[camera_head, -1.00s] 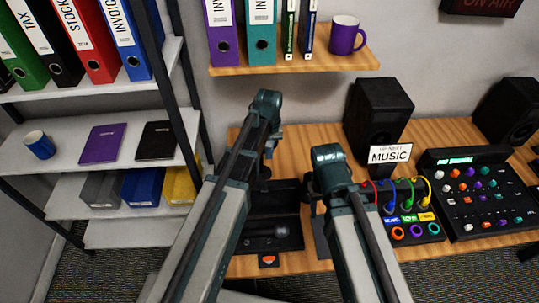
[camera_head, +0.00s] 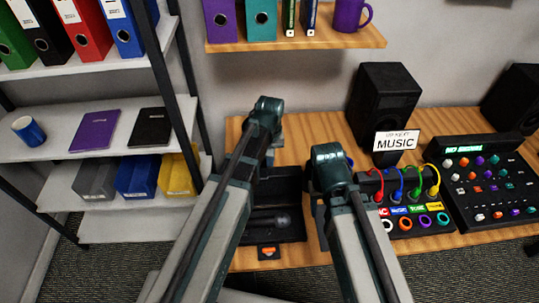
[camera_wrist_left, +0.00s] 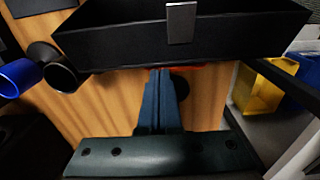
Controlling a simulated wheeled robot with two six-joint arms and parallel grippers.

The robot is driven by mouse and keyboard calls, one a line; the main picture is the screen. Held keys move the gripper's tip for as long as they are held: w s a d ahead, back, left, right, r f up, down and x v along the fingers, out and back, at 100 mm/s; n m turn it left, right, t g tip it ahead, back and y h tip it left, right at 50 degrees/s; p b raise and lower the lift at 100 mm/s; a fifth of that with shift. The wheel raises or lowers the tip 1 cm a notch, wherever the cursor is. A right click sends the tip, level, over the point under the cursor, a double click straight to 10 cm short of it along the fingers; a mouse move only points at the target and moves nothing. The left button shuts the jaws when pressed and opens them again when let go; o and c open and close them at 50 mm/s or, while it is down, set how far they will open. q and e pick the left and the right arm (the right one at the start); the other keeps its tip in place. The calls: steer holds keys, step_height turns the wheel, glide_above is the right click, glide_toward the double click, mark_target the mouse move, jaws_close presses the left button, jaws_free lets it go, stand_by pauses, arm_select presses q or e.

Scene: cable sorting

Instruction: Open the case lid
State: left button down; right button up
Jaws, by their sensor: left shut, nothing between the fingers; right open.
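The black case (camera_head: 290,236) lies on the wooden desk between my two arms. A dark rod with a round head (camera_head: 282,220) shows in it, and a dark panel (camera_head: 283,186) stands behind. An orange tag (camera_head: 268,251) is at its front. In the left wrist view, a black case wall (camera_wrist_left: 110,45) with a metal latch (camera_wrist_left: 181,22) fills the top. My left gripper (camera_wrist_left: 166,75) is shut and empty close below that wall; contact cannot be told. My right gripper (camera_head: 319,212) is mostly hidden by its arm beside the case's right side; it is open.
A speaker (camera_head: 383,105), a MUSIC sign (camera_head: 396,141), a cable panel (camera_head: 408,222) and a mixer (camera_head: 490,185) stand on the right. A shelf unit (camera_head: 55,135) with folders and bins is on the left. A wall shelf (camera_head: 300,40) hangs above the desk.

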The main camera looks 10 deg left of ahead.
mark_target(271, 170)
arm_select(q)
steer(key=s+r+p, duration=0.2)
steer(key=s, duration=0.1)
steer(key=shift+s+d+r, duration=0.1)
steer(key=shift+d+r, duration=0.05)
steer(key=shift+d, duration=0.25)
stand_by(0.3)
steer(key=shift+w+a+f, duration=0.1)
steer(key=shift+w+f, duration=0.1)
steer(key=shift+w, duration=0.4)
steer(key=shift+w+a+f, duration=0.1)
steer(key=shift+w+a, duration=0.05)
steer(key=shift+w, duration=0.45)
steer(key=shift+w+a, duration=0.15)
steer(key=shift+w, duration=0.45)
steer(key=shift+w+a+r+p, duration=0.15)
steer(key=shift+w+r+p, duration=0.15)
steer(key=shift+r, duration=0.15)
step_height(271, 170, up, 9)
steer(key=s+p, duration=0.2)
steer(key=p, duration=0.6)
steer(key=shift+s+d+p, duration=0.35)
steer(key=shift+d+p, duration=0.05)
